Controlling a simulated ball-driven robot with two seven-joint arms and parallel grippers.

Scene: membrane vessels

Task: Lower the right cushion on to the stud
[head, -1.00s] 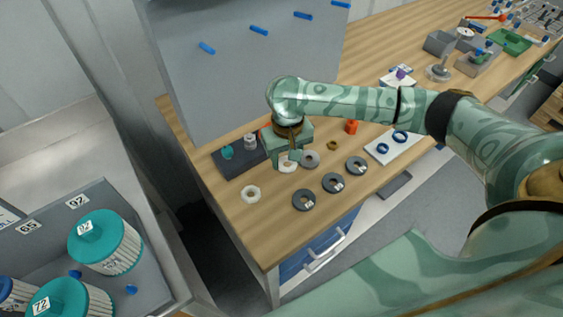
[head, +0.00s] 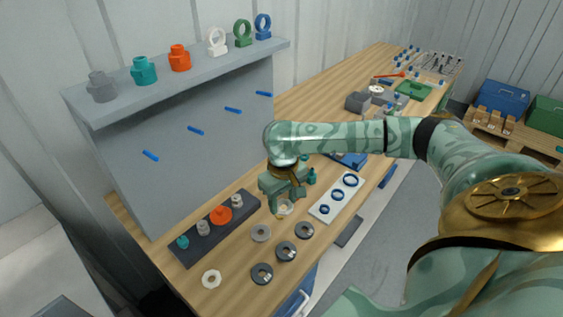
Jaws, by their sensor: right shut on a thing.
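My right gripper (head: 281,203) points down over the bench, shut on a pale ring (head: 286,208) that shows at its fingertips. I take this ring to be the cushion; the fingers partly hide it. A dark rail (head: 193,256) stands to the left, apart from the ring. On the rail are a teal piece (head: 182,242), a grey piece (head: 203,228), a broad orange piece (head: 221,216) and a pale grey piece (head: 237,201). I cannot tell which of these is the stud. My left gripper is not in view.
Grey washers (head: 286,252) and a white nut (head: 211,279) lie on the wooden bench. A white tray (head: 323,213) with blue rings is right of the gripper. A grey panel (head: 195,160) with blue pegs rises behind the rail. A teal fitting (head: 312,177) stands near the gripper.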

